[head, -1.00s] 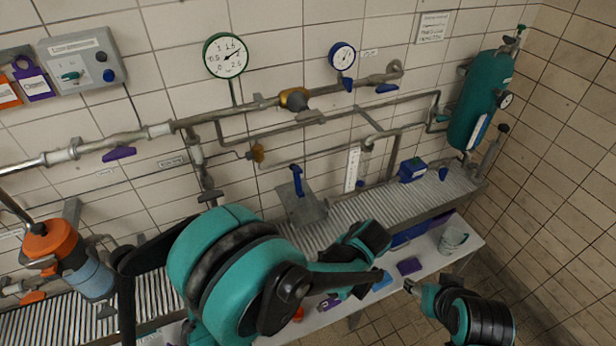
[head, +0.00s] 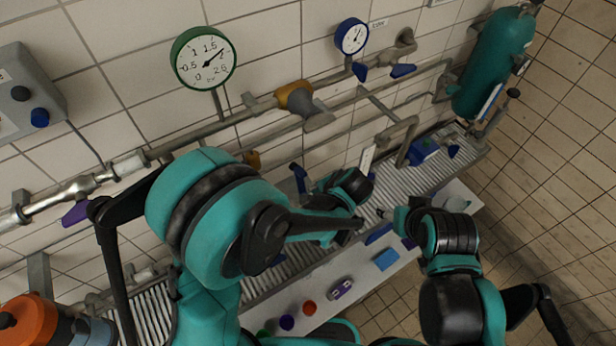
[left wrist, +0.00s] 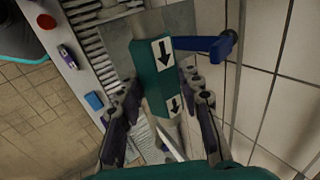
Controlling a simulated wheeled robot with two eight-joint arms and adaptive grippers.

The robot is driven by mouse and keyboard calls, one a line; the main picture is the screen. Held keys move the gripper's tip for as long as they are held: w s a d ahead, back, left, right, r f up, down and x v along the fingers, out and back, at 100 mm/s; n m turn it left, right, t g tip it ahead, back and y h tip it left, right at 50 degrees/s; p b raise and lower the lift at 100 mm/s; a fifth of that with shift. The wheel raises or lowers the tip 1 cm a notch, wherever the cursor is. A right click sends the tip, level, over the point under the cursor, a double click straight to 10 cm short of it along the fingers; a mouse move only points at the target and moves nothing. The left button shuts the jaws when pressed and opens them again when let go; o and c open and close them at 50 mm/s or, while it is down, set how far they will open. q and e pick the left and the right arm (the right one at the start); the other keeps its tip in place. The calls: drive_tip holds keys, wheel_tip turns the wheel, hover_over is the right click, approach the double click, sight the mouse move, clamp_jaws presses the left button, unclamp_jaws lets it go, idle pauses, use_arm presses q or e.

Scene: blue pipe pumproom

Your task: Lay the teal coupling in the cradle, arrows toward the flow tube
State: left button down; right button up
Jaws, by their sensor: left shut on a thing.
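My left gripper (left wrist: 162,88) is shut on the teal coupling (left wrist: 152,72), with one finger on each side of it. Two white labels with black arrows show on the coupling; the arrows point down in the left wrist view, toward my wrist. A blue lever (left wrist: 212,45) stands beside the coupling's far end, near a grey plate (left wrist: 118,12) that looks like the cradle. Whether coupling and plate touch is unclear. In the head view the lever (head: 299,178) is left of my left wrist, which hides the coupling. A pale upright strip, perhaps the flow tube (head: 367,160), stands right of it. My right gripper (head: 390,214) is small; its jaws are unclear.
A ribbed shelf (head: 285,268) runs along the tiled wall. The lower white bench (head: 365,280) holds a purple block (head: 341,290), a red piece (head: 309,307) and a blue block (head: 386,259). Pipes and the green-rimmed gauge (head: 203,57) are on the wall.

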use_arm(q)
drive_tip(key=shift+s+d, duration=0.1)
drive_tip(key=shift+s, duration=0.05)
drive_tip(key=shift+f, duration=0.1)
drive_tip(key=shift+f+b, duration=0.75)
drive_tip(key=shift+f, duration=0.1)
wheel_tip(320, 180, down, 8)
drive_tip(key=b, duration=0.7)
drive_tip(key=shift+f, duration=0.25)
drive_tip(key=c, duration=1)
unclamp_jaws()
drive_tip(key=shift+o, duration=0.2)
